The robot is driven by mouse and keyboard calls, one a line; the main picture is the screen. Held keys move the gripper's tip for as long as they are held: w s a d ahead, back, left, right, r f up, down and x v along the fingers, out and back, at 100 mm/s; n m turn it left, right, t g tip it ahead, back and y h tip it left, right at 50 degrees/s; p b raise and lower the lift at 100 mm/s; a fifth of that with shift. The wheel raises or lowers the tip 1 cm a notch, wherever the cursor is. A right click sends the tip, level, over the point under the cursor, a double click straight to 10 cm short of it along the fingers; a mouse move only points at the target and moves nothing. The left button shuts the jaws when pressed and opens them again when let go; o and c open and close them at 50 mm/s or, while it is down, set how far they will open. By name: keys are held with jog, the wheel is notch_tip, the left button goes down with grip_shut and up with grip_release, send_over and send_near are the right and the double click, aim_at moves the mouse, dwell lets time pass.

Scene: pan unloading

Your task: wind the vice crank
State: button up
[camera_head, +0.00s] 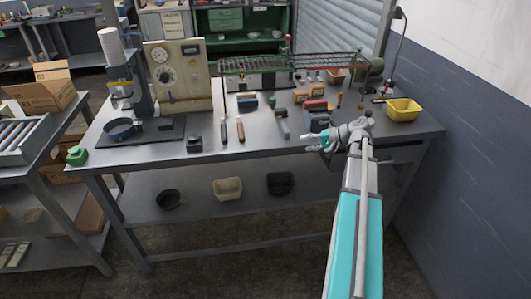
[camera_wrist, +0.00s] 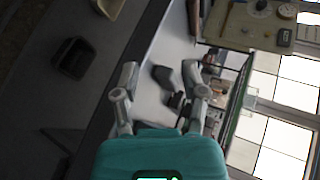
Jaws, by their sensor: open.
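A dark blue-grey body that looks like the vice (camera_head: 315,120) stands near the front edge of the workbench (camera_head: 265,150), right of its middle. My gripper (camera_head: 319,141) is close in front of it in the head view and hides part of it. The crank cannot be made out clearly. In the wrist view my gripper (camera_wrist: 160,68) has its two fingers spread apart, with nothing held between them. Dark shapes show beyond and between the fingers there, too unclear to name. Whether a finger touches the vice cannot be told.
A hammer (camera_head: 283,125) and two handled tools lie left of the vice. A wire rack (camera_head: 290,64) rises behind. A yellow bin (camera_head: 404,109) sits at the right, near the wall. A tall dial panel (camera_head: 181,76) stands at the left. Bins lie on the lower shelf (camera_head: 200,225).

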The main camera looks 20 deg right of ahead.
jog(key=s+a+r+n+g+h+p, duration=0.1)
jog(key=a+g+p, duration=0.1)
jog(key=a, duration=0.6)
jog(key=s+a+n+g+h+p, duration=0.1)
jog(key=a+n+g+p, duration=0.1)
jog(key=a+p, duration=0.3)
jog(key=a+g, duration=0.1)
jog(key=a, duration=0.3)
jog(key=shift+s+a+r+h+p, duration=0.3)
jog(key=shift+r, duration=0.1)
jog(key=s+a+f+n+g+h, duration=0.3)
jog(key=s+a+h, duration=0.4)
jog(key=a, duration=0.4)
jog(key=shift+s+a+f+n, duration=0.3)
jog(key=shift+s+f+n, duration=0.2)
jog(key=shift+s+n, duration=0.5)
jog(key=shift+w, duration=0.1)
